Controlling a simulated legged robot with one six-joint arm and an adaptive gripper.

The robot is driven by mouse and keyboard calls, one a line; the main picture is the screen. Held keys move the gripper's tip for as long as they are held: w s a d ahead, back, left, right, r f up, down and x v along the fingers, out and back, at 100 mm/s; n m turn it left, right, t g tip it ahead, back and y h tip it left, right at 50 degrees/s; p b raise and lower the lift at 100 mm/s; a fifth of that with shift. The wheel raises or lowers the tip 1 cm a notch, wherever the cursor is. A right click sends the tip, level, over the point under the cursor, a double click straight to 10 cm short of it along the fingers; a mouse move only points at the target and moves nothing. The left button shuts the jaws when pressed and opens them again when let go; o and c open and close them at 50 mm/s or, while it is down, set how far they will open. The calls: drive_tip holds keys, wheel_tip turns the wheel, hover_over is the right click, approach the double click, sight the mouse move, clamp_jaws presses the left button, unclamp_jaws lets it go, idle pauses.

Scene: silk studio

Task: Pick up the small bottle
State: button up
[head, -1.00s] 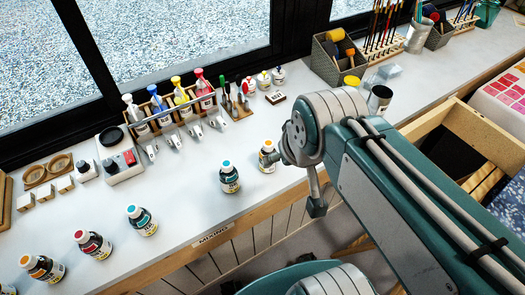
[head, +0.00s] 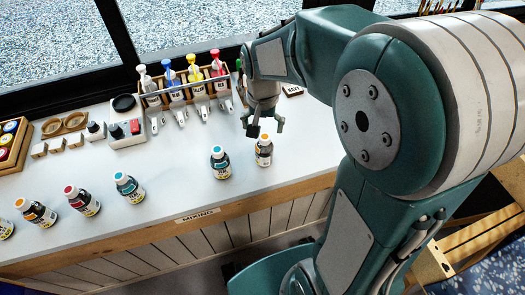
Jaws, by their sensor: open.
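Several small bottles stand upright on the white counter (head: 170,215). A pale bottle with an orange cap (head: 264,152) is nearest my gripper. A dark teal bottle with a blue cap (head: 221,163) stands just left of it. My gripper (head: 265,127) is open and empty, its fingers pointing down. It hangs close above or behind the orange-capped bottle; I cannot tell the exact gap. Farther left stand another blue-capped bottle (head: 129,188), a red-capped one (head: 82,201) and an orange-capped dark one (head: 36,213).
A rack of spray bottles (head: 187,88) stands along the window behind my gripper. A small scale (head: 127,128) and wooden blocks are to its left. The counter's wooden front edge (head: 240,206) runs just before the bottles. Bare counter lies between bottles and rack.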

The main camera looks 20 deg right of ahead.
sight(265, 147)
drive_tip(key=f, duration=0.3)
drive_tip(key=shift+d, duration=0.3)
drive_tip(key=f, duration=0.4)
drive_tip(key=shift+s+a+f, duration=0.15)
drive_tip(key=shift+a+f, duration=0.05)
drive_tip(key=shift+f, duration=0.2)
drive_tip(key=shift+d, duration=0.1)
drive_tip(key=c, duration=1.1)
